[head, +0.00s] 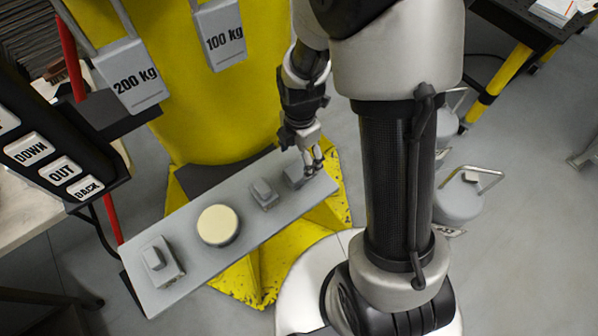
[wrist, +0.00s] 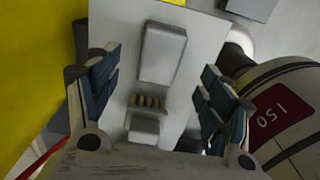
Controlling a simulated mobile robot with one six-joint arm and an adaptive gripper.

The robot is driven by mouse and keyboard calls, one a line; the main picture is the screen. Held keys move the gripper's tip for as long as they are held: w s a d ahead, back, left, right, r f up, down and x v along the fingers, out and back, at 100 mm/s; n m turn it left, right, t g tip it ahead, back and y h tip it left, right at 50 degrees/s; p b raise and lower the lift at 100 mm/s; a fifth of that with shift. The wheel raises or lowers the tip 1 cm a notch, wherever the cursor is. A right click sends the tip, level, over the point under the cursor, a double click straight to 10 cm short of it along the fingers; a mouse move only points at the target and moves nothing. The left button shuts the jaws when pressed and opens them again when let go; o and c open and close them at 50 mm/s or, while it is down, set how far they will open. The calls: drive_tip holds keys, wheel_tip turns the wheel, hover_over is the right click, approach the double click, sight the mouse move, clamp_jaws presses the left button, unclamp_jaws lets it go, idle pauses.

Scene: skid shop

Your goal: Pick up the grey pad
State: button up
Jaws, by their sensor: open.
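A grey block, which looks like the grey pad (head: 294,176), lies near the far right end of a long grey board (head: 190,258). My gripper (head: 312,164) is over that end of the board, close beside the block. In the wrist view, the open, empty fingers (wrist: 158,95) stand on either side of a grey rectangular block (wrist: 162,54), which lies ahead of the fingertips. A smaller grey piece (wrist: 145,128) with a ribbed brass-coloured strip shows nearer, between the fingers. I cannot tell whether anything touches the fingers.
The board also bears a cream disc (head: 218,225), a small grey block (head: 264,193) and a larger one (head: 160,262). A yellow stand (head: 215,105) rises behind, with hanging 200 kg (head: 132,78) and 100 kg (head: 220,40) plates. A labelled button panel (head: 50,160) is at left.

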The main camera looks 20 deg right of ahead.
sight(300, 169)
wheel_tip(300, 169, down, 7)
drive_tip(key=shift+s+a+r+b, duration=0.1)
drive_tip(key=shift+b, duration=1.15)
drive_tip(key=shift+r, duration=0.1)
drive_tip(key=shift+c, duration=0.4)
drive_tip(key=c, duration=1.2)
drive_tip(key=shift+o, duration=0.2)
drive_tip(key=shift+r+p, duration=0.3)
drive_tip(key=shift+r, duration=0.35)
wheel_tip(300, 169, up, 19)
drive_tip(key=p, duration=0.5)
drive_tip(key=shift+f+p, duration=0.15)
drive_tip(key=shift+p, duration=0.25)
